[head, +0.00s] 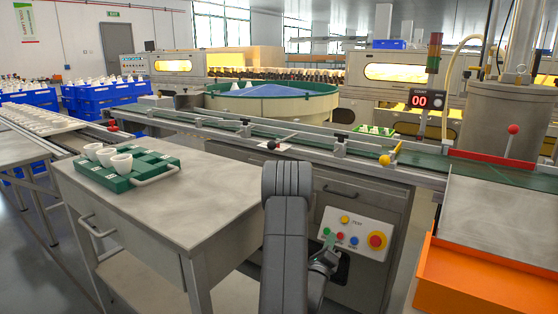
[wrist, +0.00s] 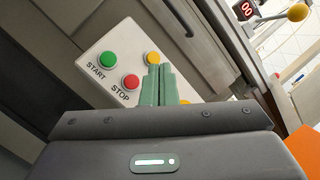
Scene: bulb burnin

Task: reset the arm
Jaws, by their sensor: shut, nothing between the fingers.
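My gripper (head: 328,240) is low in front of the control panel (head: 374,224) on the cabinet face, and its green fingers are together and empty. In the wrist view the shut green fingers (wrist: 158,84) point at the panel (wrist: 130,45). They overlap the panel's lower right part. The green START button (wrist: 108,60) and red STOP button (wrist: 131,82) show left of the fingers, and a yellow button (wrist: 152,58) sits just beyond them. Whether the fingertips touch the panel I cannot tell. My arm rises in the middle of the head view.
A grey table (head: 140,198) stands left, bearing a green tray (head: 160,170) with white cups (head: 121,163). A conveyor (head: 300,139) runs behind my arm. An orange bin (head: 470,284) stands at right.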

